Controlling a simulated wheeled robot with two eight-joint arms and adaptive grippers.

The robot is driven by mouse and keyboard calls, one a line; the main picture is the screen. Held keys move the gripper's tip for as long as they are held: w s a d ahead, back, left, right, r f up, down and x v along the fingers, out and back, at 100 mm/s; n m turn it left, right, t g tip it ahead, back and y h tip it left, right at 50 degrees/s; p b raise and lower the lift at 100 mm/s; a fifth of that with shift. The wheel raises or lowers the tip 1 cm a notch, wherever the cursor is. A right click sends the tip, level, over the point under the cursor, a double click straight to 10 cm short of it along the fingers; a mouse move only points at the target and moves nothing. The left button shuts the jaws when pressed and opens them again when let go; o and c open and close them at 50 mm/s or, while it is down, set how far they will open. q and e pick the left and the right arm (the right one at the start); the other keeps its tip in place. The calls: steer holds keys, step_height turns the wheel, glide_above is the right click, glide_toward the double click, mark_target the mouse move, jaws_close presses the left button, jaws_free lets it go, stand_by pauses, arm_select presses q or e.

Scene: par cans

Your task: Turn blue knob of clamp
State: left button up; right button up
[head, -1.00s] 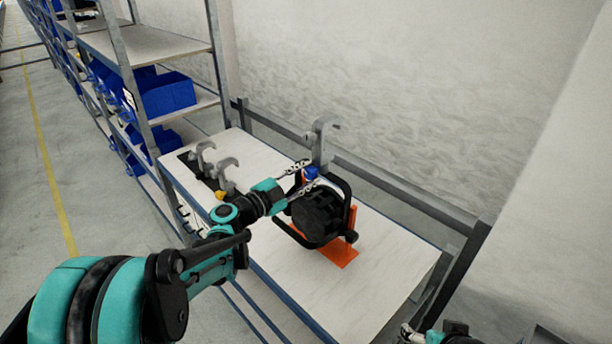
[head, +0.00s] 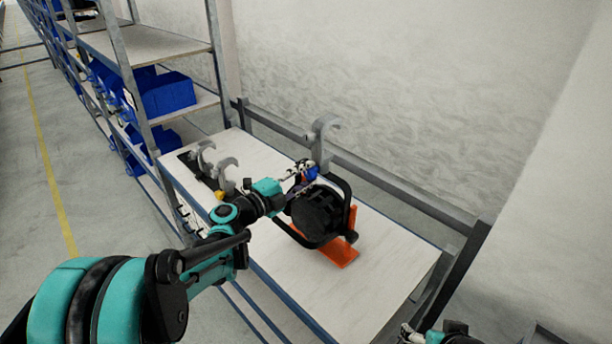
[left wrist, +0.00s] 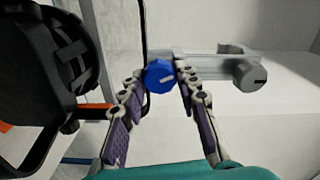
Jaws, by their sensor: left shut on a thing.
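The grey clamp (head: 322,145) stands upright with its hook at the top, at the back of the par can. It also shows in the left wrist view (left wrist: 212,65). Its blue knob (left wrist: 159,75) lies between the fingers of my left gripper (left wrist: 160,82); in the head view the knob (head: 311,173) is a small blue patch, partly covered. My left gripper (head: 304,171) is shut on the knob. The black par can (head: 318,215) rests on the table with its black yoke around it. Only a piece of my right gripper (head: 440,334) shows at the bottom edge; its fingers are unclear.
The pale table (head: 385,270) has free room to the right of the par can. An orange plate (head: 340,254) lies by the can. More grey hook clamps (head: 226,168) stand on the left. A shelf with blue bins (head: 168,95) rises behind, and a rail runs along the wall.

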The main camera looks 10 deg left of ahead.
stand_by(0.3)
arm_select(q)
steer(key=o, duration=1.2)
steer(key=shift+a, duration=0.1)
steer(key=v, duration=1.2)
steer(key=shift+f, duration=0.1)
